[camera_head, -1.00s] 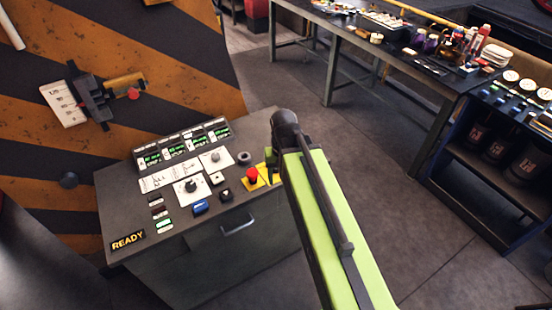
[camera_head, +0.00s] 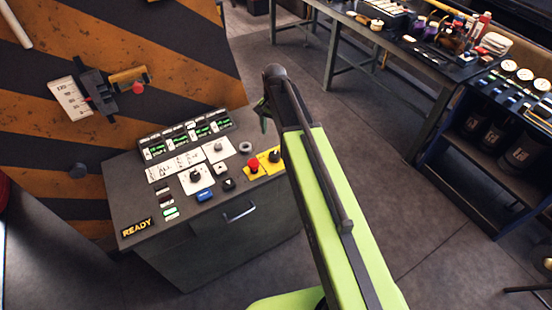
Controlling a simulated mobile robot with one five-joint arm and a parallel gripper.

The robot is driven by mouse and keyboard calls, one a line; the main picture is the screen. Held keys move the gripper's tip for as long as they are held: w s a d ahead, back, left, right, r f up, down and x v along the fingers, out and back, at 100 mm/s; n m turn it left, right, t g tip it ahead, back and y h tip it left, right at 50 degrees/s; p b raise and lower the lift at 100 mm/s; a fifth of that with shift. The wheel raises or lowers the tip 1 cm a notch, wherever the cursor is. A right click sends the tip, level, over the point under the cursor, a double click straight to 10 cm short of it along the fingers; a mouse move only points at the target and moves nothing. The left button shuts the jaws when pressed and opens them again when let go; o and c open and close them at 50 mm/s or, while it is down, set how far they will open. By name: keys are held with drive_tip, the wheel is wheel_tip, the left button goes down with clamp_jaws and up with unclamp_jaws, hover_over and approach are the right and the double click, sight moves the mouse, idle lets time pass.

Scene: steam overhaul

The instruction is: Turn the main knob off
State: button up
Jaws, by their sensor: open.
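The grey console (camera_head: 190,250) has several controls on its sloped top. A black knob (camera_head: 195,176) sits on a white square plate, and a smaller knob (camera_head: 218,147) sits on another white plate behind it. A yellow plate at the right carries a red button (camera_head: 253,165) and a black knob (camera_head: 274,156). The labels are too small to read, so I cannot tell which is the main knob. My gripper (camera_head: 262,112) shows only in part at the far end of my green arm, beyond the console's back right corner. It is open and apart from the controls.
A lit READY sign (camera_head: 137,229) and a blue button (camera_head: 205,195) are on the console. A striped wall (camera_head: 60,150) with a lever gauge (camera_head: 95,90) stands behind at left. A workbench (camera_head: 400,55) and a shelf cart (camera_head: 480,150) stand right. Floor between is clear.

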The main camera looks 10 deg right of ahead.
sight(275, 154)
wheel_tip(275, 154, down, 12)
drive_tip(key=b, duration=1)
drive_tip(key=shift+f+b, duration=0.25)
drive_tip(key=shift+b, duration=0.15)
drive_tip(key=shift+r, duration=0.15)
